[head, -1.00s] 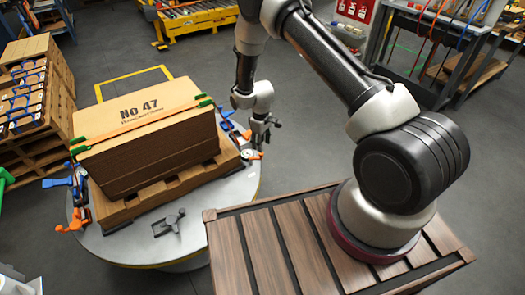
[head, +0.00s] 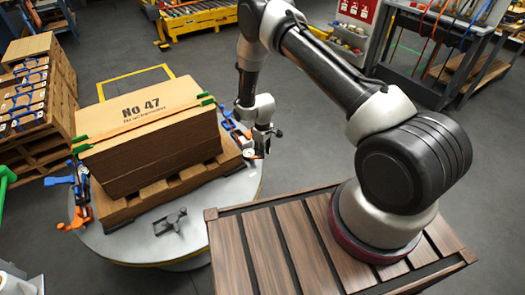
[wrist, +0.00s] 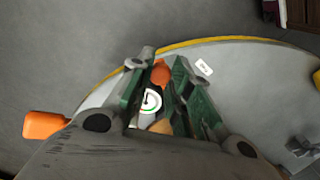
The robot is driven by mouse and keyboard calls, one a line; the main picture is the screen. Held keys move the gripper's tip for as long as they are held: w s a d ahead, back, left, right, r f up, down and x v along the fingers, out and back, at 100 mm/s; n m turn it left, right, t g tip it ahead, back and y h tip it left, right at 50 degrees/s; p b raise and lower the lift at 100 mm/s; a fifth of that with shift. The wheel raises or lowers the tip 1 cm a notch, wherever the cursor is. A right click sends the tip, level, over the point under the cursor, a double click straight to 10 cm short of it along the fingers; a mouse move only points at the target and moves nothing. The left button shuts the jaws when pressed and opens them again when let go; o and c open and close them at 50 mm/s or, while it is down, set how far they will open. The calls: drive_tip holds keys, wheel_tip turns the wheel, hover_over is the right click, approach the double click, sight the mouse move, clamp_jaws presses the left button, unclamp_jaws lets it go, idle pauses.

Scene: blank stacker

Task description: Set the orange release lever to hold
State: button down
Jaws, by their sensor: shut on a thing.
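The orange release lever (wrist: 161,73) shows between my gripper's fingers in the wrist view, near their tips. My gripper (wrist: 158,85) is shut on it, with green-padded fingers on both sides. In the head view my gripper (head: 262,145) is at the right side of the stack, over the round table's edge, and mostly hides the lever. A round white dial with a green rim (wrist: 151,101) shows between the fingers. A small white label (wrist: 204,67) lies just right of the fingertips; its marking is too small to read.
A stack of brown boards marked No 47 (head: 150,125) sits on a wooden pallet (head: 120,209) on the round grey table (head: 130,243). A blue and orange clamp (head: 80,195) stands at its left. A grey bracket (head: 170,221) lies in front.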

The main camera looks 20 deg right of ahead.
drive_tip(key=shift+w, duration=0.1)
drive_tip(key=n, duration=0.1)
drive_tip(key=w+n, duration=0.1)
drive_tip(key=n, duration=0.1)
drive_tip(key=shift+w+n, duration=0.15)
drive_tip(key=shift+n, duration=0.15)
drive_tip(key=shift+w+n, duration=0.35)
drive_tip(key=shift+n, duration=0.4)
drive_tip(key=shift+w+n, duration=0.3)
drive_tip(key=shift+n, duration=0.45)
drive_tip(key=shift+a, duration=0.1)
drive_tip(key=c, duration=1.3)
unclamp_jaws()
wheel_tip(320, 180, up, 12)
